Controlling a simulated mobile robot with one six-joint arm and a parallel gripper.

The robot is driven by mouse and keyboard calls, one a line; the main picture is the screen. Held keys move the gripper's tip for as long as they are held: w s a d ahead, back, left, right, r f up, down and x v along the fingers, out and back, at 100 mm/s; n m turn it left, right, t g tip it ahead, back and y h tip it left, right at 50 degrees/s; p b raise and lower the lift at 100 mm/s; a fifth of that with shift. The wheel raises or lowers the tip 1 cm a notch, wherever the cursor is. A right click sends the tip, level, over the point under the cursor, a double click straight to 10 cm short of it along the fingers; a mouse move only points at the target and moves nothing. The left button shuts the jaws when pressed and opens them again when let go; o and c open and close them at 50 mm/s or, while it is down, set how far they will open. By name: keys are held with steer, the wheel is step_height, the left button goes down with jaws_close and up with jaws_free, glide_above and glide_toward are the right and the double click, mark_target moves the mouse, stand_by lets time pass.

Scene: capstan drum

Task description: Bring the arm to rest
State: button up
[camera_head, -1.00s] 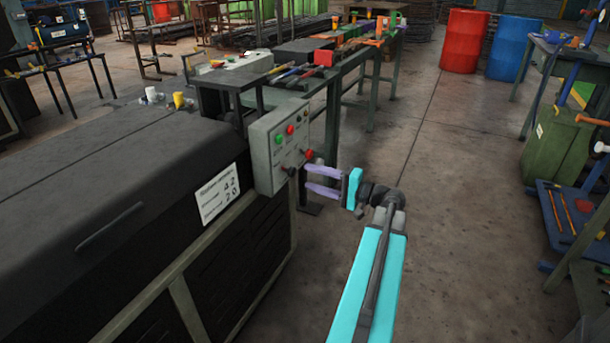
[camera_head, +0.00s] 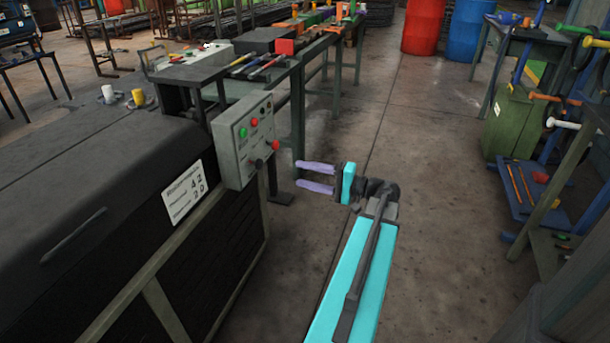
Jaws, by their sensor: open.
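My gripper (camera_head: 298,176) is open and empty, with its two purple fingers apart and pointing left. It hangs in the air to the right of the grey control box (camera_head: 238,140), with a gap between the fingertips and the box. The box carries green and red buttons and dark and red knobs on its front. My arm, cyan and dark grey, reaches up from the bottom of the picture to the gripper.
A long dark machine (camera_head: 95,190) with a white label fills the left. Work tables (camera_head: 325,40) with tools stand behind the box. Red (camera_head: 428,25) and blue (camera_head: 466,35) barrels stand at the back. A tool cart (camera_head: 535,195) is at right. The floor between is clear.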

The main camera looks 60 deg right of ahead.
steer(key=w+a+f+n+g+y+p, duration=0.1)
steer(key=w+a+f+g+y+p, duration=0.15)
steer(key=w+a+f, duration=0.35)
steer(key=w+a+f+g+y+p, duration=0.1)
steer(key=w+a+f+g+p, duration=0.2)
steer(key=a, duration=0.5)
steer(key=w+a+f+n+g+p, duration=0.1)
steer(key=a+f+n+g+p, duration=0.15)
steer(key=a+f, duration=0.5)
steer(key=w+a+f+n+g+p, duration=0.1)
steer(key=w+a+f+g, duration=0.2)
steer(key=a, duration=0.7)
steer(key=s+a+f+n+g+p, duration=0.25)
steer(key=s+a+f+g, duration=0.2)
steer(key=a, duration=0.25)
steer(key=s+a+f+n+g+p, duration=0.1)
steer(key=s+a+f+g+p, duration=0.3)
steer(key=a, duration=0.3)
steer(key=s+a+f+n+g+h+p, duration=0.1)
steer(key=s+a+n+h+p, duration=0.1)
steer(key=s, duration=0.5)
steer(key=s+a+f+n+g+h+p, duration=0.1)
steer(key=s+a+n+g+h+p, duration=0.1)
steer(key=s, duration=0.6)
steer(key=shift+a+f+n+h+p, duration=0.15)
steer(key=shift+a+n+h+p, duration=0.4)
steer(key=shift+a+n+h, duration=0.85)
steer(key=shift+d+h, duration=0.35)
steer(key=shift+h, duration=0.2)
